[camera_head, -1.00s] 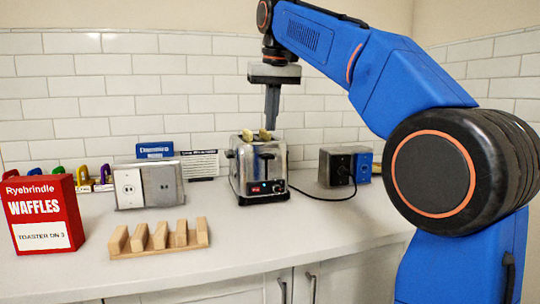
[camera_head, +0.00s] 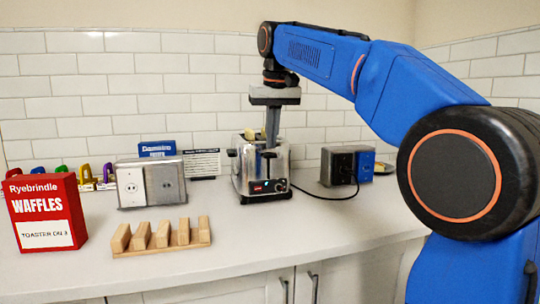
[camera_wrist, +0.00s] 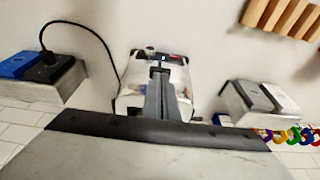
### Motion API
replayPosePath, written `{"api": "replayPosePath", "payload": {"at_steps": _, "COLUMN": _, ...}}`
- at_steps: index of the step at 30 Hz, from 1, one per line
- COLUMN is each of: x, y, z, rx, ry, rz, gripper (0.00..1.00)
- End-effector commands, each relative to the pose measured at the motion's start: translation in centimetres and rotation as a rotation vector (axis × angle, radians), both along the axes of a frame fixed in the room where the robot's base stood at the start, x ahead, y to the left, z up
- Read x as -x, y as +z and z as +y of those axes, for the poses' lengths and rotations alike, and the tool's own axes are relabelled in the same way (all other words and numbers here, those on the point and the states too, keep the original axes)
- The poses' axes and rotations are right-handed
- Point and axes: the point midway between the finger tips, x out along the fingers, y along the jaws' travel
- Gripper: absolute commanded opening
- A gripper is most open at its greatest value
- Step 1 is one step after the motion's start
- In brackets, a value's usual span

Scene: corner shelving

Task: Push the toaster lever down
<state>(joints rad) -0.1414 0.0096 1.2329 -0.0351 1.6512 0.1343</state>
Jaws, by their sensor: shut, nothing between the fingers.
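The chrome toaster (camera_head: 245,175) stands on the counter, with a waffle (camera_head: 250,133) showing at its top and a small lit display on its front. It also shows in the wrist view (camera_wrist: 133,93). My gripper (camera_head: 270,145) is shut and empty, pointing down at the toaster's front upper part, by the dark lever (camera_head: 268,155). In the wrist view my shut fingers (camera_wrist: 159,72) reach over the toaster toward its control face. The fingers partly hide the lever, and I cannot tell whether they touch it.
A cord runs from the toaster to an outlet box (camera_head: 338,165) on the right. A metal outlet box (camera_head: 150,182), a wooden rack (camera_head: 160,240) and a red waffle box (camera_head: 45,212) stand to the left. The counter in front of the toaster is clear.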

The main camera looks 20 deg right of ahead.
Motion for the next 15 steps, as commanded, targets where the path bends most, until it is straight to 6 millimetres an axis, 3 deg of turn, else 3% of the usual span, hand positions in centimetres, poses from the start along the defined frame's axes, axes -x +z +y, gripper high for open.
{"api": "replayPosePath", "payload": {"at_steps": 6, "x": -0.28, "y": -1.13, "z": -0.01, "rx": 0.0, "ry": 0.0, "rz": 0.0, "gripper": 0.0}}
{"api": "replayPosePath", "payload": {"at_steps": 15, "x": -0.32, "y": -1.29, "z": -0.01, "rx": 0.0, "ry": 0.0, "rz": 0.0, "gripper": 0.0}}
